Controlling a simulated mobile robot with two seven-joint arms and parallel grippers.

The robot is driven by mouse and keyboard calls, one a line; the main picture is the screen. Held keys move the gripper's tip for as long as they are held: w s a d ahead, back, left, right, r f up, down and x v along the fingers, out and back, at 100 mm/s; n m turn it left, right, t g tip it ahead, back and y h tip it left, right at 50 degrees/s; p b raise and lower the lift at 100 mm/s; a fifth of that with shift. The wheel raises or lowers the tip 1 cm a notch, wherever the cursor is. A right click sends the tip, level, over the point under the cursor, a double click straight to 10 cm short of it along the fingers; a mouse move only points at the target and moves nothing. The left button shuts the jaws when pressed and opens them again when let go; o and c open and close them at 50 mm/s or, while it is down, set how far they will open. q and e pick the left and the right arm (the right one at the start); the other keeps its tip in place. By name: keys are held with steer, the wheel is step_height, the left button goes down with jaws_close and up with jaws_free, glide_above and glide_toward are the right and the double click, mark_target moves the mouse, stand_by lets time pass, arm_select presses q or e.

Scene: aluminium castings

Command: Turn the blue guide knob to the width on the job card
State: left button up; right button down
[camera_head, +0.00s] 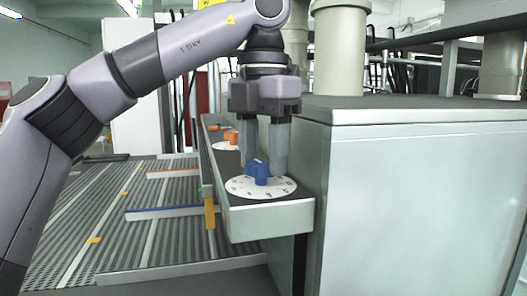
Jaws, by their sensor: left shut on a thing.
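The blue guide knob (257,171) stands on a white round dial (281,188) with dark marks, on top of a grey ledge at the front of the machine. My left gripper (263,172) points straight down over the dial. Its two fingers reach to the knob, one on each side, and it is shut on the knob. The dial's marks are too small to read. The job card cannot be made out. My right gripper is not in view.
An orange knob (231,137) on another dial sits farther back on the ledge. A large grey cabinet (420,200) stands close on the right. On the left is a ribbed conveyor bed with a blue-edged rail (165,213) and an orange-edged rail (172,173).

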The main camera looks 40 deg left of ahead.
mark_target(263, 162)
arm_select(q)
steer(key=shift+n, duration=0.6)
steer(key=o, duration=1.1)
steer(key=shift+c, duration=0.2)
steer(key=shift+r, duration=0.1)
steer(key=shift+r, duration=3.5)
